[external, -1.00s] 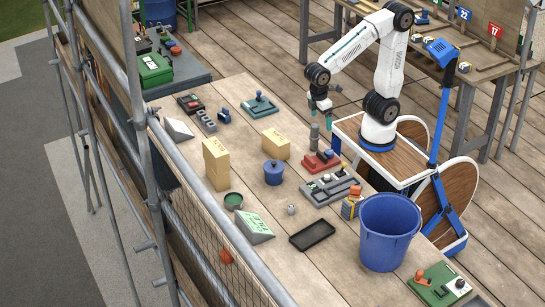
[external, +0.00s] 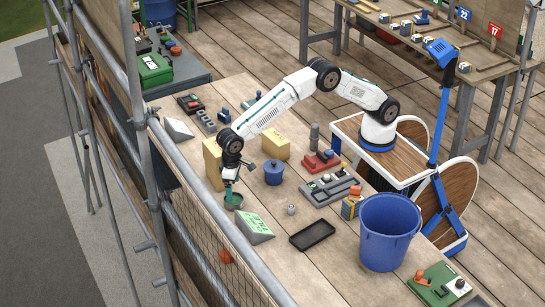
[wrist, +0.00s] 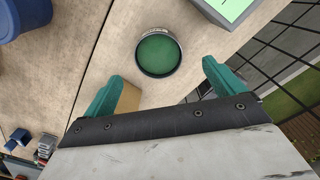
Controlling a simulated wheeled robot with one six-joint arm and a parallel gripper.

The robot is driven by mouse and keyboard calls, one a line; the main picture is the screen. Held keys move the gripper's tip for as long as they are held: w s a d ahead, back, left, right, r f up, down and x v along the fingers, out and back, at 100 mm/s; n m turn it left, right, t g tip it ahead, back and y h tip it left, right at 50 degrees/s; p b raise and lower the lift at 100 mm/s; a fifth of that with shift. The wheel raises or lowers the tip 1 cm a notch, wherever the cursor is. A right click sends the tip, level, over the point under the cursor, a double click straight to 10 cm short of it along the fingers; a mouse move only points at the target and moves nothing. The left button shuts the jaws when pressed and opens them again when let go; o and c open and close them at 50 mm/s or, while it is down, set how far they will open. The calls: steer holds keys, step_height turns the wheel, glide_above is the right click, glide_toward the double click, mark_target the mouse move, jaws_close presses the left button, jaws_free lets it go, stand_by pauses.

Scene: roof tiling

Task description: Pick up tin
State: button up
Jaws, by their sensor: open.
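The tin (external: 234,203) is a small round open one, green inside with a dark rim, standing on the wooden table near its fence-side edge. In the wrist view the tin (wrist: 158,53) lies ahead of my gripper (wrist: 162,78), roughly centred between the teal fingertips. My gripper (external: 229,188) is open and empty, pointing down just above the tin in the external view. The fingers partly cover the tin there. I cannot tell the exact gap between them.
Yellow blocks (external: 212,160) stand close behind my gripper. A blue lidded pot (external: 273,173) stands to the right. A grey wedge with a green face (external: 254,228) is near the tin. A black tray (external: 312,235) and blue bucket (external: 387,235) stand further right.

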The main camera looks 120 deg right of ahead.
mark_target(234, 200)
steer(key=shift+r+m, duration=0.1)
steer(key=shift+m, duration=0.2)
steer(key=shift+f, duration=0.35)
steer(key=f, duration=0.7)
steer(key=shift+d, duration=0.2)
steer(key=c, duration=1.3)
